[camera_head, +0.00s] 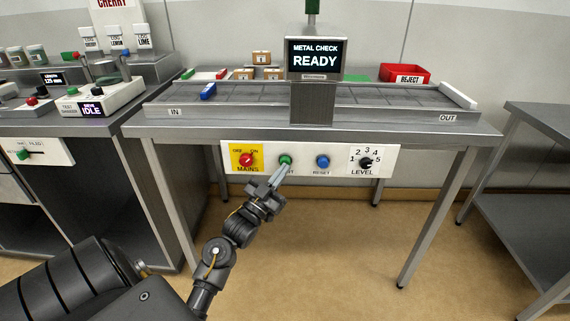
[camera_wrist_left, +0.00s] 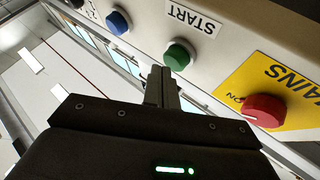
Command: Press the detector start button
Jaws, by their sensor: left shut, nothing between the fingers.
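The green start button (camera_head: 285,160) sits on the white control panel (camera_head: 305,170) under the front edge of the metal detector table. It also shows in the left wrist view (camera_wrist_left: 178,56), beside its START label (camera_wrist_left: 194,20). My left gripper (camera_head: 280,174) is shut and empty, with its fingertips just below and in front of the button. In the left wrist view the fingertips (camera_wrist_left: 160,72) are close to the button; I cannot tell whether they touch it. The detector screen (camera_head: 314,60) reads METAL CHECK READY. My right gripper is in neither view.
The red MAINS knob (camera_head: 246,159) is left of the button. The blue RESET button (camera_head: 322,162) and the black LEVEL knob (camera_head: 366,163) are to its right. A blue item (camera_head: 208,91) lies on the belt near IN. A red REJECT bin (camera_head: 404,74) stands behind.

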